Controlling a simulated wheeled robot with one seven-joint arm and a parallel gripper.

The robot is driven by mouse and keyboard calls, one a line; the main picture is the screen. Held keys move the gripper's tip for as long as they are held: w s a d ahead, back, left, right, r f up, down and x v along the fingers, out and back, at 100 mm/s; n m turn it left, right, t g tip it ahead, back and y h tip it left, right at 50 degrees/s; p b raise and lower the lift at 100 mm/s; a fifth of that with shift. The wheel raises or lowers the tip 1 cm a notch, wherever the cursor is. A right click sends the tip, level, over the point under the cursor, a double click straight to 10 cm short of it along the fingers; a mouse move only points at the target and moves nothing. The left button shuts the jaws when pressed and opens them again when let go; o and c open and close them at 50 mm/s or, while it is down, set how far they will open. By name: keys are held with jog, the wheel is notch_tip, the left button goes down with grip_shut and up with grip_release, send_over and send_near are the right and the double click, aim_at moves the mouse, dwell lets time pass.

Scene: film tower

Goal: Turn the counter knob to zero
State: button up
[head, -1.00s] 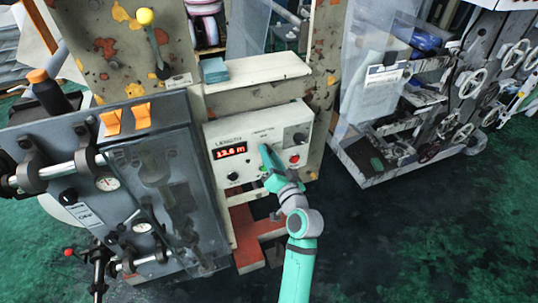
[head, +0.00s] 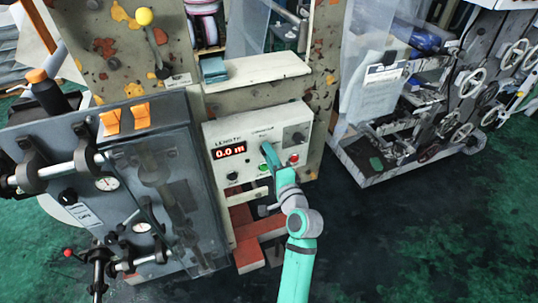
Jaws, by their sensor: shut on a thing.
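The counter panel (head: 262,133) is a pale box on the machine's front, in the middle of the head view. Its red display (head: 229,151) reads 0.0 m. A black knob (head: 232,176) sits below the display. A red button (head: 293,158) and a green button (head: 264,168) are close to my gripper.
A pale shelf (head: 262,72) with a blue-grey block (head: 214,69) is above the panel. A grey cabinet with rollers and gauges (head: 170,170) stands close on the left. A cart of handwheels (head: 470,100) stands at the right. The green floor (head: 430,230) at lower right is clear.

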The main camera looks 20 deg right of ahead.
jog(key=shift+m, duration=0.3)
dwell(0.4)
jog(key=o, duration=1)
jog(key=shift+s, duration=0.1)
jog(key=s, duration=1)
jog(key=shift+s+d, duration=0.2)
jog(key=shift+s, duration=0.15)
